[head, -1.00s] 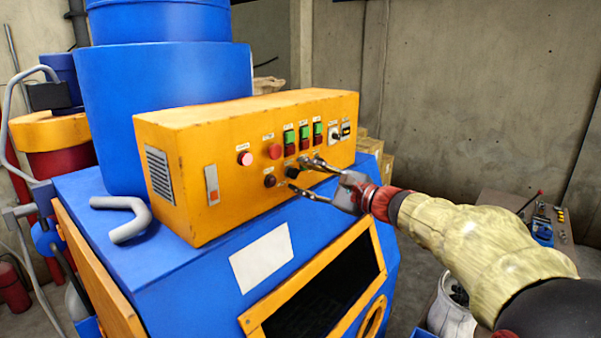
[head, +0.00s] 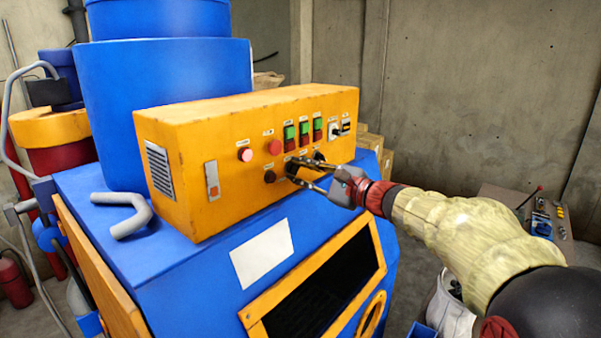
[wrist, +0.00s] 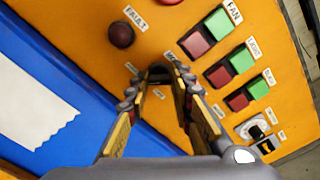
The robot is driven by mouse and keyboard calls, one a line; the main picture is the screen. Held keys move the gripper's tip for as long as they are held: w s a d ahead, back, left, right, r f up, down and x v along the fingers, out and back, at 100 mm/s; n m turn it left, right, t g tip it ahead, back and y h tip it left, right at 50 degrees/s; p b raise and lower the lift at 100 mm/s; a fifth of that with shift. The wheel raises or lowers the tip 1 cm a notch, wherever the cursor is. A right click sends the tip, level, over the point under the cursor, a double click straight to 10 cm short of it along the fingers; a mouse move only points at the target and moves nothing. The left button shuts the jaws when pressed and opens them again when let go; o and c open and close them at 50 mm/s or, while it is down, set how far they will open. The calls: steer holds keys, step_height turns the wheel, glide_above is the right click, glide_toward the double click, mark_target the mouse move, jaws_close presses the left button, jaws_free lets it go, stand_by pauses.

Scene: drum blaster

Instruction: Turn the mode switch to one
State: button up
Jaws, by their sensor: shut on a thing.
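The orange control panel (head: 225,190) sits on the blue machine. My gripper (head: 291,170) is at the lower row of controls on its front, with its fingertips at a black knob, which I take to be the mode switch; its label is not readable. In the wrist view my gripper (wrist: 158,88) has one finger on each side of the black knob (wrist: 160,71) and is shut on it. The fingers hide the knob's sides, and its pointer setting cannot be told.
The dark FAULT lamp (wrist: 121,35) is close left of the fingers. Green and red button pairs (wrist: 220,68) and a white-plated rotary switch (head: 335,130) are to the right. A bent grey handle (head: 125,215) lies at the left. Space in front of the panel is open.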

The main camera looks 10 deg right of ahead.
jaws_close()
steer(key=shift+f+n+b, duration=0.25)
steer(key=shift+n+b, duration=0.05)
steer(key=shift+b, duration=0.8)
steer(key=n+b, duration=0.1)
steer(key=b, duration=0.3)
steer(key=shift+f+n, duration=0.15)
steer(key=shift+n, duration=0.15)
steer(key=n+b, duration=0.5)
steer(key=b, duration=0.7)
steer(key=shift+n, duration=0.4)
steer(key=n+b, duration=0.7)
steer(key=b, duration=0.4)
steer(key=shift+n, duration=0.4)
steer(key=shift+r, duration=0.2)
